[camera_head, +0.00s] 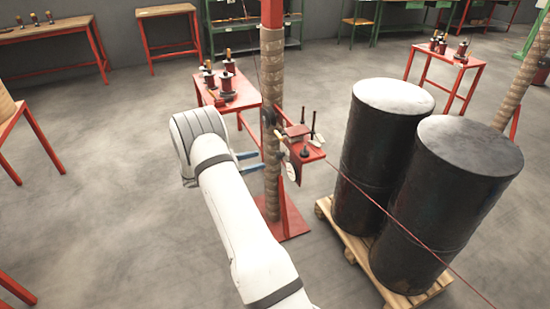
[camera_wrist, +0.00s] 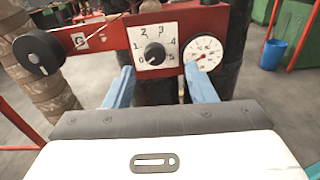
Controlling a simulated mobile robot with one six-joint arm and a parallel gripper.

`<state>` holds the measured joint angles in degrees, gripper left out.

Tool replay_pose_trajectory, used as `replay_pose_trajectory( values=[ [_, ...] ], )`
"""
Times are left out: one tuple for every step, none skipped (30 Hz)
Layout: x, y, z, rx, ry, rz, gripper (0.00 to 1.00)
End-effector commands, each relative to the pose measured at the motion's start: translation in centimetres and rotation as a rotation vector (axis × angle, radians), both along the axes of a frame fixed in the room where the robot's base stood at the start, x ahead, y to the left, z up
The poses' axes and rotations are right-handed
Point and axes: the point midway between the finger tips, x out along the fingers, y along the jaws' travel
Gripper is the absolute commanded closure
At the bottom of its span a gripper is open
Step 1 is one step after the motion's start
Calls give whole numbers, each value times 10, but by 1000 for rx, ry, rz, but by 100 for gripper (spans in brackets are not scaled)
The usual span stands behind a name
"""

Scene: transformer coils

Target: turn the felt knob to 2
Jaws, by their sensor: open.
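The black felt knob (camera_wrist: 154,53) sits on a white square dial plate (camera_wrist: 141,33) marked 0 to 5, in the wrist view. Its pale mark seems to point to the lower left, near 0; it is small and hard to read. My gripper (camera_wrist: 161,80) is open, its two blue fingers spread to the left and right below the plate, with nothing between them. The fingers appear apart from the knob. In the head view my gripper (camera_head: 254,161) reaches toward the wrapped post, and the knob's face is not visible there.
A round gauge (camera_wrist: 206,52) with a red needle is right of the plate, close to the right finger. A black disc (camera_wrist: 38,52) is on the red bar's left end. Two black drums (camera_head: 384,150) stand on a pallet (camera_head: 352,249) to the right.

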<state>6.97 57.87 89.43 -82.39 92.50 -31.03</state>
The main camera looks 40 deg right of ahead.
Motion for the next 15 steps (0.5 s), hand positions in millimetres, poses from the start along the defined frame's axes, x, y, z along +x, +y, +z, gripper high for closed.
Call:
replay_pose_trajectory(
  values=[
    [3,-2,-6,-13,17,9,50],
    [4,-3,-8,-19,23,12,50],
    [5,-5,-9,-25,29,16,50],
    [5,-7,-10,-27,31,17,50],
    [4,-9,-10,-29,33,18,50],
    [4,-14,-10,-30,33,18,50],
    [3,-17,-10,-30,34,18,50],
    [1,-21,-9,-30,34,17,50],
    [0,-28,-9,-30,34,17,50],
    [-2,-33,-9,-30,34,17,50],
    [-3,-38,-9,-29,34,17,50],
    [-4,-44,-9,-29,34,17,50],
    [-6,-49,-9,-29,34,17,50],
    [-7,-53,-9,-29,33,18,50],
    [-8,-59,-9,-29,33,17,50]
  ],
)
